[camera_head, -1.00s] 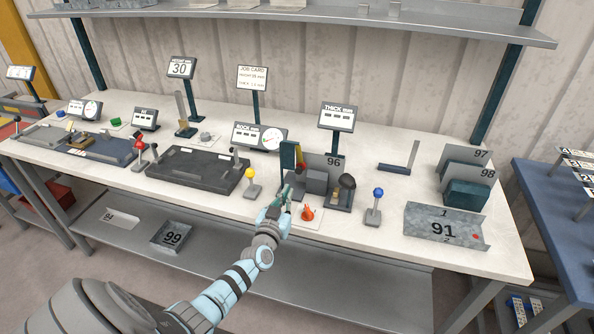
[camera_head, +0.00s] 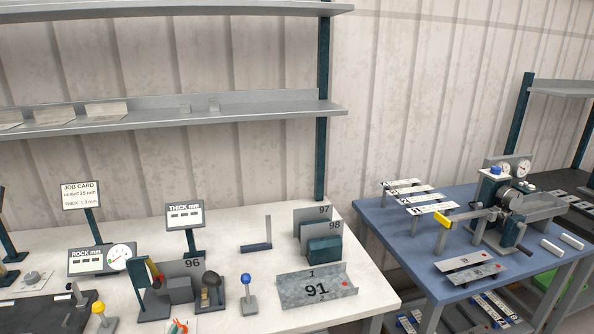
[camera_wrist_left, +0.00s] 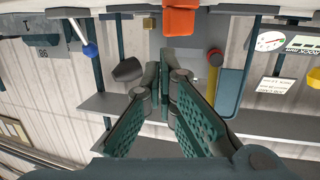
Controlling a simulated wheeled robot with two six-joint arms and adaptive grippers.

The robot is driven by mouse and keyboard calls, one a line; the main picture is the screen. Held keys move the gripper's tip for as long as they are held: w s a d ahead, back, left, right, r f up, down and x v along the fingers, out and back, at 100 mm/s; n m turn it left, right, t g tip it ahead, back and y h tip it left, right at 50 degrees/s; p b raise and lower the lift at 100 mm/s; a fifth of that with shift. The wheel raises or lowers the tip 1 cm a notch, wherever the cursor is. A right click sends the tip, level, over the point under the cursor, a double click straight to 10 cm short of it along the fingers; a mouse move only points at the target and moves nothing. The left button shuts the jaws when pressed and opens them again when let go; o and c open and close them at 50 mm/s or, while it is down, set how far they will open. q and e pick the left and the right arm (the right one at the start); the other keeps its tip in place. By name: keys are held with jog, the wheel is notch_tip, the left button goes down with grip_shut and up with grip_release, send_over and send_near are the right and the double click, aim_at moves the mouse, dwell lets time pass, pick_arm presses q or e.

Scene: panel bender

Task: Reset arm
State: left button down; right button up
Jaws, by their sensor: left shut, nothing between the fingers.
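My left gripper (camera_wrist_left: 164,78) is shut and empty in the wrist view, its two fingertips together. Beyond it, the wrist view shows an orange-red piece (camera_wrist_left: 180,20), a dark knob (camera_wrist_left: 127,69) and a blue-ball lever (camera_wrist_left: 88,48), all upside down. In the head view the orange-red piece (camera_head: 179,327) is cut by the bottom edge, and the arm is out of frame. The fixture marked 96 (camera_head: 180,289) stands behind that piece, with the blue-ball lever (camera_head: 247,290) to its right. My right gripper is not in view.
A blue table (camera_head: 400,240) with a clamp machine (camera_head: 500,200) stands to the right.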

pick_arm(q)
jog(key=s+d+f+m+g+h, duration=0.2)
jog(key=s+d+g, duration=0.1)
jog(key=s+d, duration=0.3)
jog(key=s+d+f+m+g+h, duration=0.2)
jog(key=s+d+f+g+h, duration=0.1)
jog(key=s+d, duration=0.35)
jog(key=s+a+r+n+g+y, duration=0.1)
jog(key=s+g+y, duration=0.15)
jog(key=s, duration=0.65)
jog(key=s+a+n+g+y, duration=0.15)
jog(key=s+g, duration=0.25)
jog(key=s, duration=0.4)
jog(key=s+a+f+g+b, duration=0.1)
jog(key=s+f, duration=0.1)
jog(key=f, duration=1)
jog(key=s+a+f+g+b, duration=0.1)
jog(key=s+a+f+b, duration=0.1)
jog(key=f, duration=1)
jog(key=s+f+b, duration=0.1)
jog(key=s+f, duration=1.1)
jog(key=s, duration=0.1)
jog(key=shift+g, duration=0.35)
